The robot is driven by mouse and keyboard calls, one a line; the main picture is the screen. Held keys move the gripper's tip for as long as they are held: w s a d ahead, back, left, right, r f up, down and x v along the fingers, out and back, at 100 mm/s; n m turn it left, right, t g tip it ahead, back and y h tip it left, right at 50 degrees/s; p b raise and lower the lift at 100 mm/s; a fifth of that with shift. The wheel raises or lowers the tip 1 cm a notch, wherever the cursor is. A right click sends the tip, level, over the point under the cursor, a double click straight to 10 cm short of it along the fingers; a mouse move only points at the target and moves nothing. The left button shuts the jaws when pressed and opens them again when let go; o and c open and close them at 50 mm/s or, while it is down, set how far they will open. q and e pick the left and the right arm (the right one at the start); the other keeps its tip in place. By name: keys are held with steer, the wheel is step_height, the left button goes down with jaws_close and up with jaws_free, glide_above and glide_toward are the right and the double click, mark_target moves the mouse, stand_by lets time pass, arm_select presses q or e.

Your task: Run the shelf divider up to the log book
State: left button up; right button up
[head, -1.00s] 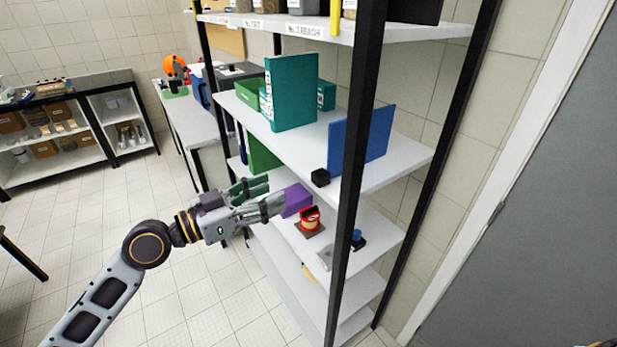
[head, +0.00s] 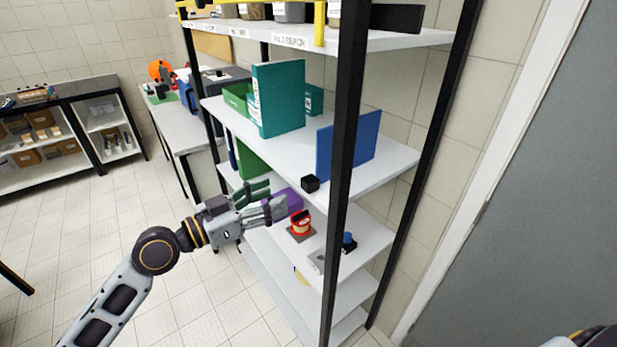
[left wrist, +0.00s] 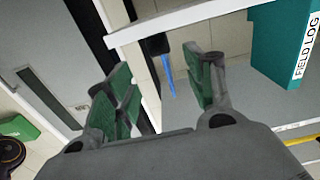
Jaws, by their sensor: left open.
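The shelf divider, a blue upright panel (head: 350,145) with a black block (head: 310,183) at its near lower edge, stands on a white shelf (head: 385,172). The log book, a teal binder (head: 278,97), stands upright on the same shelf, to the left and farther back, with a clear gap between. Its spine reads FIELD LOG in the left wrist view (left wrist: 285,45). My left gripper (head: 274,199) is open and empty, below and left of the block, outside the shelf front. In the left wrist view, the divider (left wrist: 167,76) shows between the fingers, apart from them. My right gripper is out of view.
A black shelf post (head: 345,150) stands right in front of the divider. A green bin (head: 237,97) sits beyond the binder. A purple box (head: 288,198) and a red item (head: 300,222) are on the shelf below, close to my left fingers.

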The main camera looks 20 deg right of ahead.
mark_target(304, 182)
arm_select(q)
steer(key=shift+p+x, duration=1.4)
steer(key=shift+x, duration=2.5)
steer(key=shift+p+x, duration=0.5)
steer(key=shift+x, duration=1.1)
steer(key=shift+c, duration=0.2)
jaws_close()
